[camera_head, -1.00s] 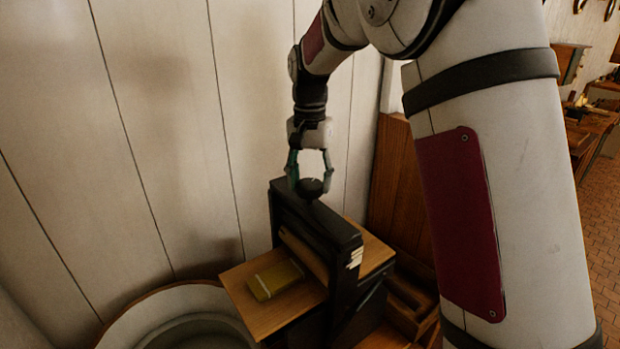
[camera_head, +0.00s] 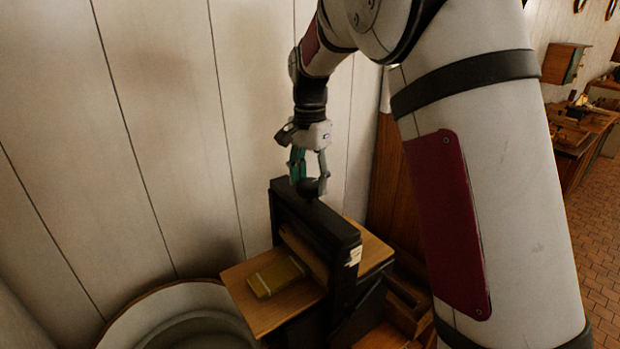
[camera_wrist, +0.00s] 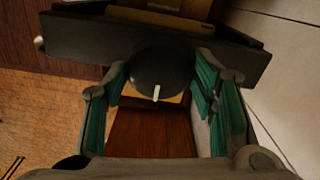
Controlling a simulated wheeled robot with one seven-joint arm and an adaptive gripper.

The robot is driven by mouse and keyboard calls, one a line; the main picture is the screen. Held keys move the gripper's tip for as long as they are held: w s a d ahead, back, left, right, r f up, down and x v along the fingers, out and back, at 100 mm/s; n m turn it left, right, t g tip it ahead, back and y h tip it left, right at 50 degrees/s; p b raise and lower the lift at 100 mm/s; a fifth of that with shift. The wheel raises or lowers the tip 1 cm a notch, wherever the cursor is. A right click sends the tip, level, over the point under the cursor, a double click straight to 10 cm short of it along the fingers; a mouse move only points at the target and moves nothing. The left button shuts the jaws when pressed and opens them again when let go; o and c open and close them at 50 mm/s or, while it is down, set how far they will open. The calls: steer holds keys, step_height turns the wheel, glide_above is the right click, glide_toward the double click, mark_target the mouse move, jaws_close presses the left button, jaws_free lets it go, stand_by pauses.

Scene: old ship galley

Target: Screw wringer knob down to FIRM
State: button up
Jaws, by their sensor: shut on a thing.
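The wringer knob (camera_head: 311,188) is round and black and sits on top of the wringer's dark frame (camera_head: 330,232). In the wrist view the knob (camera_wrist: 160,70) shows a white pointer line toward the bottom of the picture. My gripper (camera_head: 309,184) comes from above and is shut on the knob, with one green-padded finger on each side in the wrist view. Pale marks (camera_head: 354,256) show on the frame's end, too small to read. No FIRM mark is readable.
A wooden board (camera_head: 240,289) with a yellow block (camera_head: 271,279) on it sticks out of the wringer. A round tub (camera_head: 150,311) stands below at left. The white plank wall (camera_head: 170,120) is close behind. A workbench (camera_head: 590,135) stands far right.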

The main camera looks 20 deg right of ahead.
mark_target(310, 182)
steer(key=o, duration=1.1)
step_height(310, 182, up, 12)
steer(key=shift+r, duration=0.1)
